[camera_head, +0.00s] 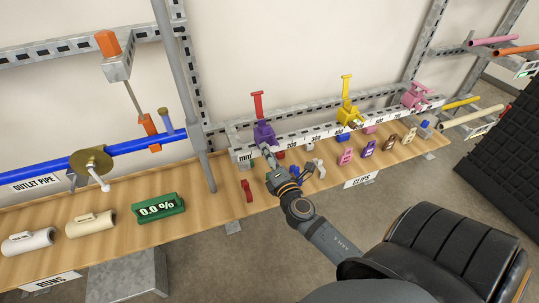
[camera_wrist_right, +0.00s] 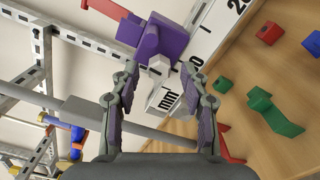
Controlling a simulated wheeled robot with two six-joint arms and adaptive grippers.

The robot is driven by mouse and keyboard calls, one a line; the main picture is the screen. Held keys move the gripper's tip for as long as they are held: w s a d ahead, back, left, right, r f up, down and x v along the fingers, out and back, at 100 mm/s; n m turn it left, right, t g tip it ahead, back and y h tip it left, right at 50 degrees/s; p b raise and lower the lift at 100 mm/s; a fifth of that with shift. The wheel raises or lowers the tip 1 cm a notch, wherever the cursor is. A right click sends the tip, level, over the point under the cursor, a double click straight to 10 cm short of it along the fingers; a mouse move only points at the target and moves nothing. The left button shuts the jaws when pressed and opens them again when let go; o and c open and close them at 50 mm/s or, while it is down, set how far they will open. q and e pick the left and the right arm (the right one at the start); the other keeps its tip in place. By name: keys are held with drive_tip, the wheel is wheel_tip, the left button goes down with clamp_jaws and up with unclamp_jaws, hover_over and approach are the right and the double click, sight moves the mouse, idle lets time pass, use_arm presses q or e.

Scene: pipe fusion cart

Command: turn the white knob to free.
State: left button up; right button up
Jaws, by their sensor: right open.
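A purple clamp (camera_head: 264,133) with a red T-handle (camera_head: 257,103) stands at the left end of the ruler rail. In the right wrist view, a small white knob (camera_wrist_right: 158,65) sits on the front of the purple clamp (camera_wrist_right: 150,38). My right gripper (camera_head: 267,150) is at this clamp, and in the head view it hides the knob. In the wrist view, my right gripper (camera_wrist_right: 160,70) is open, with one fingertip on each side of the knob. Gaps show between fingers and knob. The left gripper is not in view.
The ruler rail (camera_head: 310,135) runs right past a yellow clamp (camera_head: 348,115) and a pink clamp (camera_head: 413,97). Coloured clips, among them a red clip (camera_head: 247,191), lie on the wooden shelf (camera_head: 222,203). A green display box (camera_head: 160,207) and a blue pipe (camera_head: 130,145) are at left.

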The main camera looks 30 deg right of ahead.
drive_tip(key=v, duration=1.2)
drive_tip(key=s+d+f+m+g, duration=0.1)
drive_tip(key=s+f+m+g, duration=0.2)
drive_tip(key=f, duration=0.9)
drive_tip(key=s+d+f+m+g, duration=0.1)
drive_tip(key=s+f+m+g, duration=0.2)
drive_tip(key=f, duration=0.8)
drive_tip(key=s+d+f+m+g, duration=0.1)
drive_tip(key=s+f+m+g, duration=0.15)
drive_tip(key=f, duration=0.95)
drive_tip(key=s+a+f+m+g+y, duration=0.3)
drive_tip(key=s+f+m+g, duration=0.5)
drive_tip(key=s+f, duration=1)
drive_tip(key=s+a+m, duration=0.1)
drive_tip(key=s+m, duration=0.1)
drive_tip(key=m, duration=0.1)
drive_tip(key=shift+s+m, duration=0.1)
drive_tip(key=shift+m, duration=0.15)
